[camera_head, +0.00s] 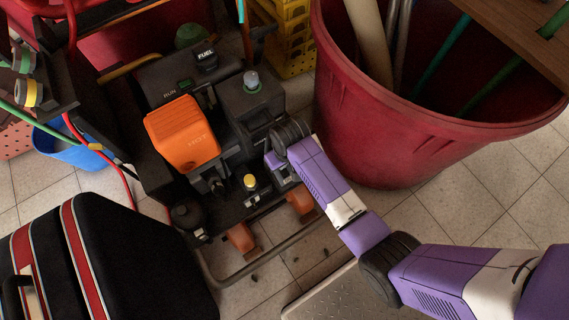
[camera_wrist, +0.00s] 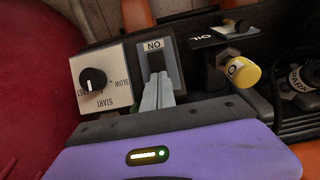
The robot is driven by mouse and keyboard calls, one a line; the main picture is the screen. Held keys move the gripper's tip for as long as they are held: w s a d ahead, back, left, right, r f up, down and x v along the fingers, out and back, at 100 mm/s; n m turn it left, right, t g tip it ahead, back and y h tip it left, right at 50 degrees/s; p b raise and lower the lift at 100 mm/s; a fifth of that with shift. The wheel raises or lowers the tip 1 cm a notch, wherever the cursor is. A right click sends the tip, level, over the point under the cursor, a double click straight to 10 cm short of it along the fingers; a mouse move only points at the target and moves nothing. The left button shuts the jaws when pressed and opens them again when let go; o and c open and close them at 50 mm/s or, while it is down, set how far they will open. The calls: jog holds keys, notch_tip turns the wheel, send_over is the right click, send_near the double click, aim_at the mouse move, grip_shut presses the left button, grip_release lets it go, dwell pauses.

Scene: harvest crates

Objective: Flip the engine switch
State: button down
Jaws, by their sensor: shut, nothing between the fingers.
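The engine switch (camera_wrist: 156,60) is a dark rocker in a grey frame, marked with letters that read "NO" in the wrist view, apparently ON upside down. My gripper (camera_wrist: 160,80) is shut and empty. Its fingertips are at the near part of the switch frame and cover part of the rocker; I cannot tell whether they touch it. In the head view my gripper (camera_head: 272,160) is low at the right side of the engine (camera_head: 183,133), which has an orange top cover. The switch cannot be made out there.
A black dial (camera_wrist: 94,78) marked START sits left of the switch. A yellow oil cap (camera_wrist: 243,72) stands to its right. A large red bin (camera_head: 400,140) stands close to my arm. A black case (camera_head: 120,260) with red stripes lies at front left.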

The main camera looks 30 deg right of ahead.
jog(key=shift+s, duration=0.1)
notch_tip(320, 180, up, 7)
jog(key=p, duration=0.7)
jog(key=shift+p, duration=0.4)
jog(key=shift+f, duration=0.1)
